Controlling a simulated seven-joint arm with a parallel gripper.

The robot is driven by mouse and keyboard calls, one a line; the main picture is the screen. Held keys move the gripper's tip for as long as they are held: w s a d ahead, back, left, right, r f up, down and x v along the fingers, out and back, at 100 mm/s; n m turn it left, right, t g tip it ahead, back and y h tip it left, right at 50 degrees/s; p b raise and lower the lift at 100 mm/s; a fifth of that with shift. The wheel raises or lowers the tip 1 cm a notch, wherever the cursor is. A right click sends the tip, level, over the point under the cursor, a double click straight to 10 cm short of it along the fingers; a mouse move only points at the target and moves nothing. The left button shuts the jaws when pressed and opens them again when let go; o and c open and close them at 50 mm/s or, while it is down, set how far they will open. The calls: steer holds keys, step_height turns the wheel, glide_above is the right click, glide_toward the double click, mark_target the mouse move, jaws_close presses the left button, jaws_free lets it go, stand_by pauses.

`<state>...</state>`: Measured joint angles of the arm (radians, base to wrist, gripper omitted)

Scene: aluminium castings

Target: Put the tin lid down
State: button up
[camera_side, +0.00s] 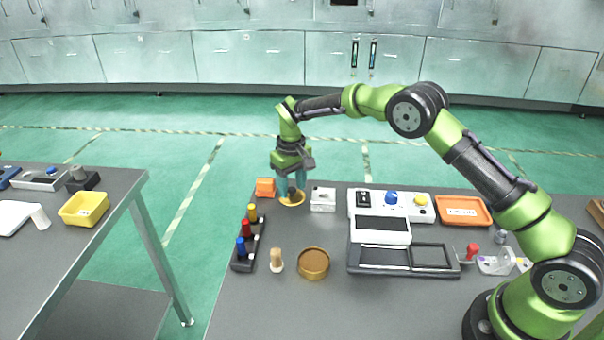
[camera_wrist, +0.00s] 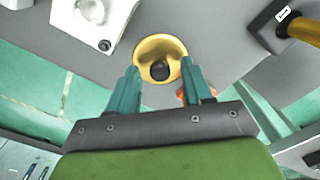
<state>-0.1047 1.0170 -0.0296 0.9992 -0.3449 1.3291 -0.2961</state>
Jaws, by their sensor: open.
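The tin lid (camera_side: 291,200) is a round yellow disc with a dark knob on top. It lies flat on the grey table near the far edge. In the wrist view the lid (camera_wrist: 160,45) shows between the fingertips, with its black knob in the gap. My gripper (camera_side: 291,184) points down at the lid with its teal fingers apart, one on each side of the knob. It is open in the wrist view too (camera_wrist: 160,70). I cannot tell whether the fingers touch the lid. The round brown-yellow tin (camera_side: 313,264) stands apart, nearer the camera.
An orange block (camera_side: 265,187) stands close left of the lid, partly behind a finger in the wrist view. A small white box (camera_side: 322,200) stands close right. A dark rack (camera_side: 247,257) with coloured handles and a wooden peg (camera_side: 276,260) stand in front. The far table edge is close.

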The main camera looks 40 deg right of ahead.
step_height(320, 180, up, 12)
steer(key=f, duration=0.1)
step_height(320, 180, up, 9)
steer(key=t, duration=0.1)
glide_above(292, 188)
steer(key=s+d, duration=0.1)
steer(key=s, duration=0.4)
steer(key=s+r+m+t+y, duration=0.1)
steer(key=s+r+m+t, duration=0.1)
steer(key=s+r, duration=0.6)
steer(key=s+f+m+t, duration=0.1)
steer(key=s+f+t, duration=0.1)
steer(key=s, duration=0.8)
steer(key=s+f+m+t+y, duration=0.1)
steer(key=s+f+t, duration=0.1)
steer(key=s, duration=0.8)
steer(key=shift+s+d+f, duration=0.15)
steer(key=shift+d+f, duration=0.25)
steer(key=shift+f, duration=0.25)
